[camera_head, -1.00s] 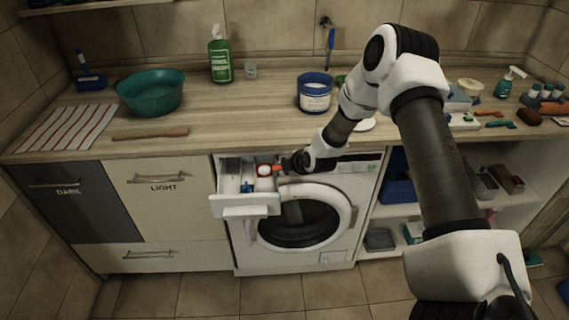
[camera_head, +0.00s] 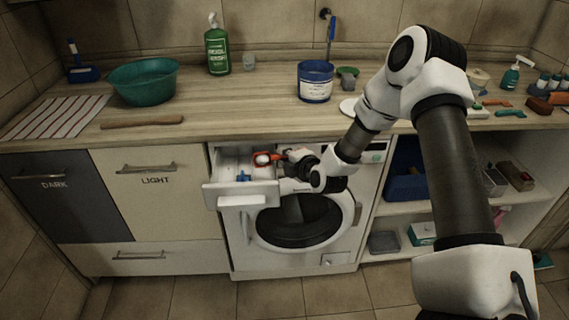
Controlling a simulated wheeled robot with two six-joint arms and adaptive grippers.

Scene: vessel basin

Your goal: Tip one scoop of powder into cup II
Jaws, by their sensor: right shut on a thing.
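The detergent drawer (camera_head: 240,192) of the washing machine is pulled out and open. Its inside is white, with a small blue part (camera_head: 243,176) toward the left. The cup marks are too small to read, so I cannot tell which compartment is cup II. My right gripper (camera_head: 286,158) is shut on an orange-red scoop (camera_head: 256,164) and holds it over the drawer, toward its back right. White shows at the scoop's bowl, apparently powder. Whether the scoop is tipped, and what lies beneath it, is hard to tell. My left gripper is not in view.
The washing machine's door (camera_head: 299,222) is below the drawer. On the wooden counter (camera_head: 230,110) above stand an open blue-and-white tub (camera_head: 315,84), a green bottle (camera_head: 217,50) and a teal basin (camera_head: 144,82). Shelves with a blue basket (camera_head: 403,184) are right of the machine.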

